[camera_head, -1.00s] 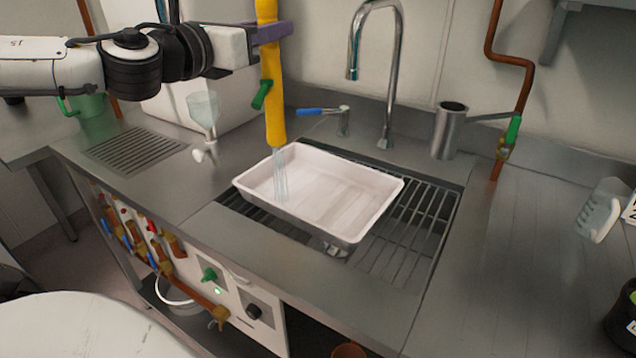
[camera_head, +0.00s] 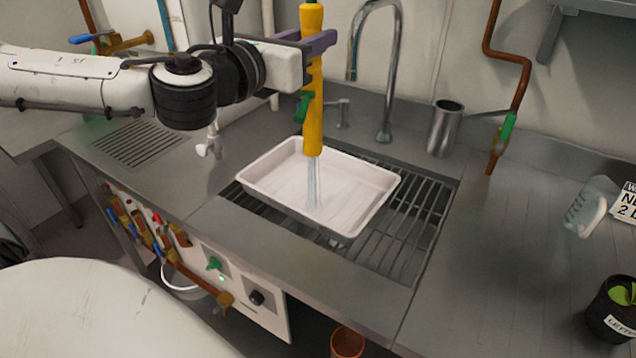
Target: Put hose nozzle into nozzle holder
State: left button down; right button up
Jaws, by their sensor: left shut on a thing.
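The yellow hose nozzle (camera_head: 313,125) hangs upright with its outlet down, and its green lever (camera_head: 302,106) sticks out to the left. Water streams from it into the white tray. My left gripper (camera_head: 314,42), with purple fingers, is shut around the upper part of the nozzle; the top of the nozzle runs out of the picture. A metal cup on a bracket, which looks like the nozzle holder (camera_head: 444,130), stands to the right of the faucet. It is open at the top, and the nozzle is well to its left. My right gripper is not in view.
The white tray (camera_head: 258,190) sits on the sink grate (camera_head: 405,235). A tall chrome faucet (camera_head: 388,100) rises between nozzle and holder. A copper pipe with a green-handled valve (camera_head: 506,130) is right of the holder. The right counter (camera_head: 480,240) is mostly clear.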

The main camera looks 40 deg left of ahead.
pick_arm(q)
jog(key=shift+d+r, duration=0.15)
jog(key=shift+d, duration=0.2)
jog(key=shift+d+f, duration=0.2)
jog(key=w+d+b, duration=0.3)
jog(key=d+b, duration=0.6)
jog(key=d, duration=0.9)
jog(key=shift+d+r, duration=0.15)
jog(key=shift+d, duration=0.1)
dwell(0.5)
